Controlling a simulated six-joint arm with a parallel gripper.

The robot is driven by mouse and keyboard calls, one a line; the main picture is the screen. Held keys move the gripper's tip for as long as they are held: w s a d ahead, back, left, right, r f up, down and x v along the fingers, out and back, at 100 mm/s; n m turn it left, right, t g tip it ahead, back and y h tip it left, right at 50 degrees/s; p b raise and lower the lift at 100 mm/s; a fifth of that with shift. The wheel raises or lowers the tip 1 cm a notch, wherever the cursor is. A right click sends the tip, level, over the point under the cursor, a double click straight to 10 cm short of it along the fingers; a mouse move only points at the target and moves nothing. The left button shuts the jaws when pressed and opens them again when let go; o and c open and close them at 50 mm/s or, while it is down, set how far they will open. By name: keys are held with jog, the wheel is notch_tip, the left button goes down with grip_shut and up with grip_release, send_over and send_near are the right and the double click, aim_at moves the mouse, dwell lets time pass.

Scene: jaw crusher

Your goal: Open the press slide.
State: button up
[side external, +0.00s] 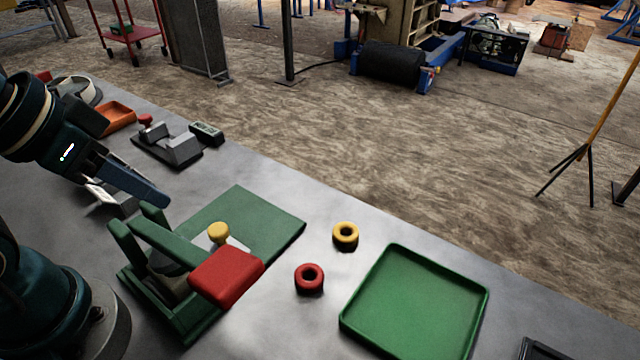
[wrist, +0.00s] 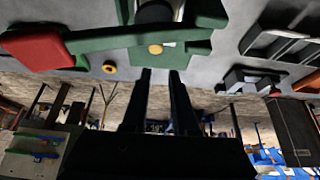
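The press (side external: 180,305) is a green frame on the grey bench with a green bar across its top and a red block (side external: 227,276) at the bar's end. A yellow knob (side external: 218,232) on a pale plate sits just behind the bar, over a flat green plate (side external: 255,222). In the wrist view the red block (wrist: 36,49) is at upper left and the yellow knob (wrist: 155,49) at top centre. My gripper (side external: 158,196) is above and behind the press frame, apart from the knob. The wrist view shows its two fingers (wrist: 160,72) spaced apart and empty.
A yellow ring (side external: 345,235) and a red ring (side external: 309,278) lie right of the press. A green tray (side external: 415,305) is further right. A grey clamp-like device (side external: 168,146), a small dark box (side external: 206,133) and an orange tray (side external: 117,117) stand at the back left.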

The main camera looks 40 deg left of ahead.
jog(key=o, duration=0.5)
jog(key=shift+w+r+n, duration=0.15)
jog(key=shift+r+n, duration=0.15)
jog(key=shift+w+r+n, duration=0.2)
jog(key=shift+w+n, duration=0.1)
jog(key=shift+w, duration=0.05)
jog(key=w+f+n+g, duration=0.2)
jog(key=w+g, duration=0.1)
jog(key=w, duration=0.1)
jog(key=g, duration=0.2)
send_over(217, 229)
jog(key=f, duration=0.4)
jog(key=shift+w+f, duration=0.1)
jog(key=shift+w, duration=0.1)
jog(key=shift+s+f+g, duration=0.2)
jog(key=shift+f+g, duration=0.1)
jog(key=shift+f, duration=2.75)
grip_shut()
